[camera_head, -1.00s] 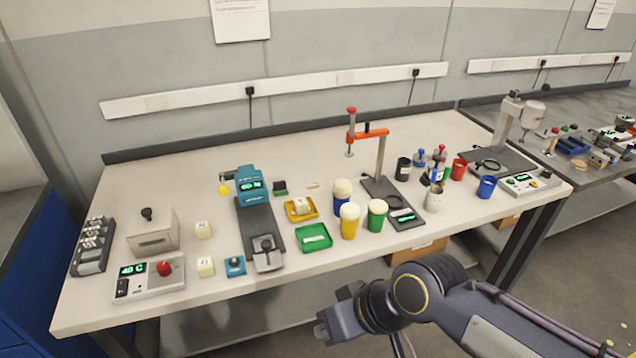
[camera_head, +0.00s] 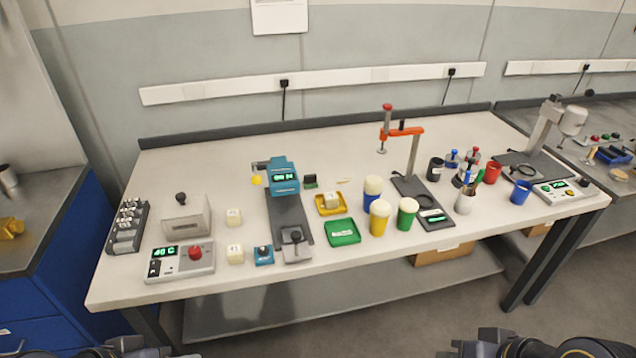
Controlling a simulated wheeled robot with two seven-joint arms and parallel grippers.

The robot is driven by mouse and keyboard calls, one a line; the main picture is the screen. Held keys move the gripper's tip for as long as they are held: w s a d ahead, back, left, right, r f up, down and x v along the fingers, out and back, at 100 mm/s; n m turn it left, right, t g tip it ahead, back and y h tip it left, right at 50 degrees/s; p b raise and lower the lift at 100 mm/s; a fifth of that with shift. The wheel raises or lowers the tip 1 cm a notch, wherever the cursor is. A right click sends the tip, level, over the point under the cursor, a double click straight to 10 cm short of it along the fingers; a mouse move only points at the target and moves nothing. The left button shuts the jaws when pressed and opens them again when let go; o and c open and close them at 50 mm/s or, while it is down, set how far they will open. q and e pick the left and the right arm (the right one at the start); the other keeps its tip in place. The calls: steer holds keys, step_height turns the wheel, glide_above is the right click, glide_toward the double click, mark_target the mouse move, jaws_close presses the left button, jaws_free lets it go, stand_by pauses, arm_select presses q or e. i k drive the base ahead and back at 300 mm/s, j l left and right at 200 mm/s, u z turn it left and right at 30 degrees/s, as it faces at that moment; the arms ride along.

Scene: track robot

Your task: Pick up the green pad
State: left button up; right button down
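A flat green tray-like piece (camera_head: 343,232) lies near the front middle of the white table, with pale marks on its top. A small dark block with green at its base (camera_head: 310,182) stands farther back, beside the teal device. I cannot tell for sure which of the two is the green pad. Part of my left gripper (camera_head: 126,346) shows at the bottom left edge, in front of and below the table. Part of my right gripper (camera_head: 482,346) shows at the bottom edge, right of centre. Both are away from the green pieces, and their fingertips cannot be made out.
The teal device (camera_head: 285,178) stands left of the green tray. A yellow tray (camera_head: 330,205) is behind it. A yellow cup (camera_head: 379,218) and a green cup (camera_head: 407,213) stand to its right. The orange-armed stand (camera_head: 413,155) rises behind them. The table's front edge is bare.

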mark_target(310, 181)
steer(key=i+l+u, duration=0.25)
steer(key=u, duration=0.25)
steer(key=i+l+u, duration=0.55)
steer(key=l+u, duration=0.25)
steer(key=u, duration=0.15)
